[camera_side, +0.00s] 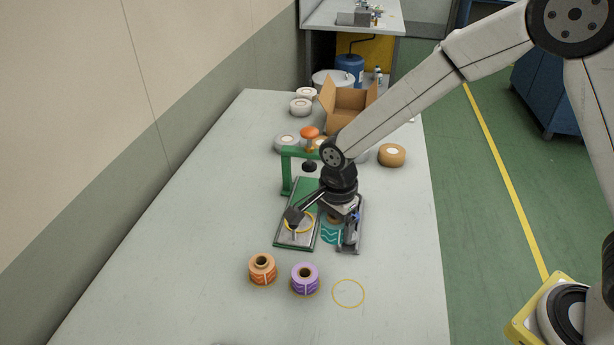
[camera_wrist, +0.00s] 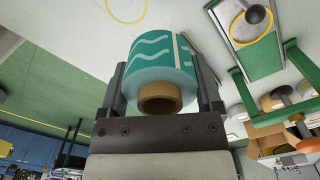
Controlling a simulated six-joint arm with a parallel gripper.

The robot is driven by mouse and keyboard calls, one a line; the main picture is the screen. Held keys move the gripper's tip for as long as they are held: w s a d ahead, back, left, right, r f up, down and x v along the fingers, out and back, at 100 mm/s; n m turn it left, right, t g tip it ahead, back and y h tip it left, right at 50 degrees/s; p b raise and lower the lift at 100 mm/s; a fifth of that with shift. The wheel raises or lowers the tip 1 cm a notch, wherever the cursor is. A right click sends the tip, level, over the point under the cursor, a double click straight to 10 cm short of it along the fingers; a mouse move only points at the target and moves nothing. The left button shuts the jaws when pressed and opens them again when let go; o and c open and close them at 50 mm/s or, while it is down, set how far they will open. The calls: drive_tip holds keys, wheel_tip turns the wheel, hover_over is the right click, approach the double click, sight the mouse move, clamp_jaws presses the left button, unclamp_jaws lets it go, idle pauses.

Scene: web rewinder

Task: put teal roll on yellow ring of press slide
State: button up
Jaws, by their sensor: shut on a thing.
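The teal roll (camera_side: 331,234) with pale wavy lines is between the fingers of my gripper (camera_side: 338,238). In the wrist view the teal roll (camera_wrist: 158,60) and its brown core show between both fingers of my shut gripper (camera_wrist: 165,85). The press slide (camera_side: 285,239) is a grey plate left of the roll, with a yellow ring (camera_side: 311,222) on it. In the wrist view the yellow ring (camera_wrist: 233,37) shows at upper right. The roll is beside the ring, not over it; its height is unclear.
The green press frame (camera_side: 287,172) with an orange knob (camera_side: 309,132) stands behind the slide. An orange roll (camera_side: 262,271) and a purple roll (camera_side: 305,280) stand in front, beside an empty yellow table ring (camera_side: 348,293). A cardboard box (camera_side: 345,112) is farther back. The left tabletop is clear.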

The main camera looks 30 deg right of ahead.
drive_tip(key=w+d, duration=0.2)
drive_tip(key=w, duration=1.5)
drive_tip(key=f, duration=0.7)
drive_tip(key=shift+d+f, duration=0.2)
drive_tip(key=shift+f, duration=0.15)
drive_tip(key=shift+f, duration=0.2)
drive_tip(key=shift+f, duration=1.8)
drive_tip(key=shift+f, duration=0.8)
idle(0.4)
drive_tip(key=o, duration=0.8)
drive_tip(key=shift+r, duration=0.1)
